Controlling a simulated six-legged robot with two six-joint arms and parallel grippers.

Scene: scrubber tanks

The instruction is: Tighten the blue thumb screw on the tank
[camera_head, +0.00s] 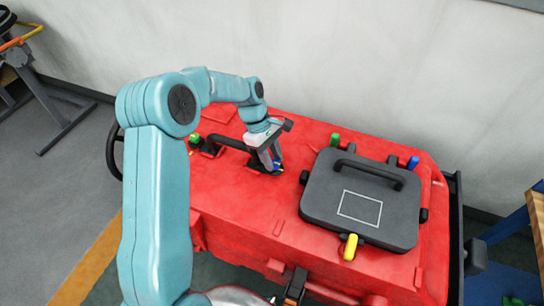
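The tank is a red machine body (240,205) in the middle of the camera_head view. My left gripper (273,166) points down at its top, beside a black handle (232,143). A small blue piece (278,163) and a bit of yellow show right at its fingertips. The fingers hide most of these, so I cannot tell whether they grip anything. Another blue thumb screw (413,162) stands at the back right corner of a dark grey lid (320,205), apart from the gripper. I cannot make out my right gripper.
The grey lid has a green screw (335,140) at its back and a yellow one (351,246) at its front. Another green screw (195,139) is at the left. A white wall (350,60) stands behind. A wooden-edged bench (537,220) is at right.

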